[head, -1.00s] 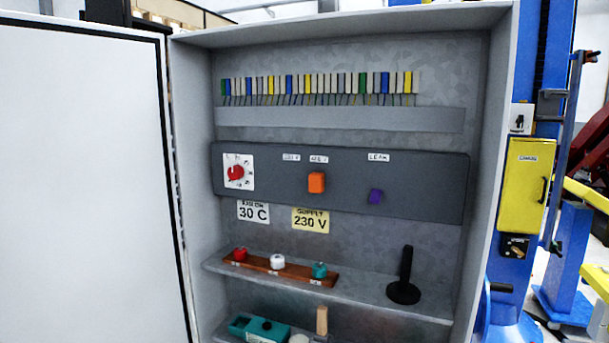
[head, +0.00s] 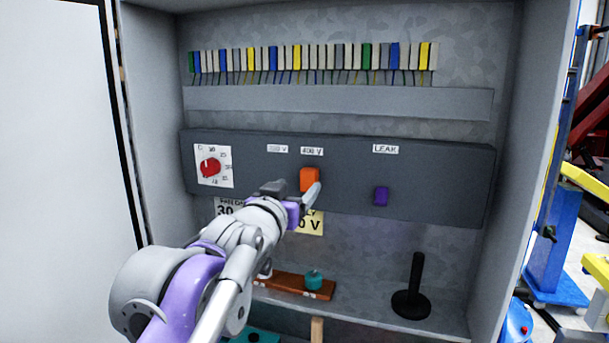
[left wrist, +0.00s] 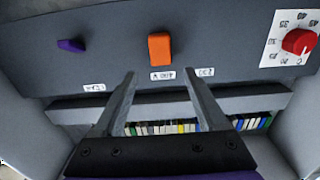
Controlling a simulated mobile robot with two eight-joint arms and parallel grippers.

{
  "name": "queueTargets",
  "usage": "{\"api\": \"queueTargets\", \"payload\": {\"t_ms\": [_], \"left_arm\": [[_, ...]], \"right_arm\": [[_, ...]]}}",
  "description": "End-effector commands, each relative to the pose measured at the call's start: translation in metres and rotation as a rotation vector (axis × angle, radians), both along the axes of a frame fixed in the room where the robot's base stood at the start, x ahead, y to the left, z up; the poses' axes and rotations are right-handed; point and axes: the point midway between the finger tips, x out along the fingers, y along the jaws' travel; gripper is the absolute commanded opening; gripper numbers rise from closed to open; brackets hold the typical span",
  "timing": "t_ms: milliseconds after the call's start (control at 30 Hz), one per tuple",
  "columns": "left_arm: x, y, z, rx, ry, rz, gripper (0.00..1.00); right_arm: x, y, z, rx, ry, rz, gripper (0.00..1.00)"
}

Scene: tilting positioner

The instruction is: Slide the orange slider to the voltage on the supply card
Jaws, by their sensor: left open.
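The orange slider (head: 309,178) sits on the dark panel (head: 345,190), below the 400 V label (head: 312,151). The other voltage label (head: 277,149), blurred, is to its left. The yellow supply card (head: 312,224) is partly hidden behind my left gripper; it read 230 V in the earlier head view. My left gripper (head: 292,190) is open and empty, in front of the panel by the slider. In the left wrist view, which is upside down, the slider (left wrist: 160,48) shows beyond and roughly between the open fingertips (left wrist: 159,76). No contact is clear. My right gripper is not in view.
A red knob (head: 210,167) is at the panel's left and a purple switch (head: 381,196) under the LEAK label at the right. A shelf below holds a black upright post (head: 413,295) and a wooden strip (head: 290,284) with buttons. Cabinet walls enclose both sides.

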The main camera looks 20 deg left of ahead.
Motion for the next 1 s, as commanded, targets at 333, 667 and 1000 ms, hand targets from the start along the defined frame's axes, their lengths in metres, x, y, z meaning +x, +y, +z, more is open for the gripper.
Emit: {"api": "queueTargets", "payload": {"t_ms": [333,667,1000], "left_arm": [[0.056,-0.002,0.002,0.0,-0.001,0.0,0.75],[0.064,-0.002,0.0,-0.001,0.0,0.001,0.75],[0.064,-0.002,0.0,-0.001,0.0,0.001,0.28]], "right_arm": [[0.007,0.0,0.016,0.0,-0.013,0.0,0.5],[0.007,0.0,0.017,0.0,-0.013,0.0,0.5],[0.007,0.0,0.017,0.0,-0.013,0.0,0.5]]}}
